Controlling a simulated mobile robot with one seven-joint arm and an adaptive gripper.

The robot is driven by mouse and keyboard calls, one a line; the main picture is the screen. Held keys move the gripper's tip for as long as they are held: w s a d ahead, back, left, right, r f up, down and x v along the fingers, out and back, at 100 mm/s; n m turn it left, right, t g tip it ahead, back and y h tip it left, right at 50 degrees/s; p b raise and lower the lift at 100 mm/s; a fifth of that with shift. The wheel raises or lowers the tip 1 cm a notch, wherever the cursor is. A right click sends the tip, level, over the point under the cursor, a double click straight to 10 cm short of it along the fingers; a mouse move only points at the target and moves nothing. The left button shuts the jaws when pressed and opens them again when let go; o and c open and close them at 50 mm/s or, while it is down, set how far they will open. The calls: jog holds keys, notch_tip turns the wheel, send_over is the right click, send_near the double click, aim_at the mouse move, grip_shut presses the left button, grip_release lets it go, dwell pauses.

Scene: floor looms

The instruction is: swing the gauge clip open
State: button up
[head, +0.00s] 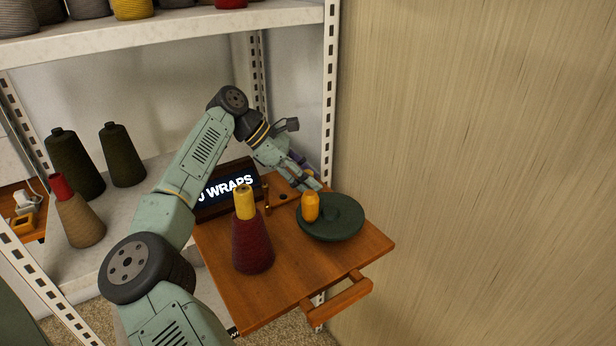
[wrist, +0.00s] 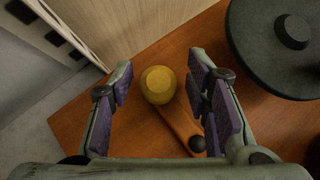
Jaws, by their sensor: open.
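An orange piece with a rounded yellow end, which looks like the gauge clip (wrist: 180,122), lies over the wooden board in the wrist view. Its yellow knob (wrist: 158,85) is between my fingers, and a dark round pivot shows at its lower end. In the head view an orange knob (head: 311,207) stands at the left edge of a dark green disc (head: 340,222). My gripper (head: 312,184) is open just behind it, low over the board. The wrist view shows the purple finger pads of my gripper (wrist: 160,92) on both sides, with gaps to the knob.
A dark red yarn cone (head: 253,240) with a yellow top stands on the wooden board (head: 345,262), left of the disc. A dark sign reading "WRAPS" (head: 228,189) stands behind it. A white shelf post (head: 332,90) and a wood-grained wall (head: 460,150) are close by.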

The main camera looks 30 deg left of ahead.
jog(key=v, duration=1.2)
jog(key=shift+s, duration=0.1)
dwell(0.4)
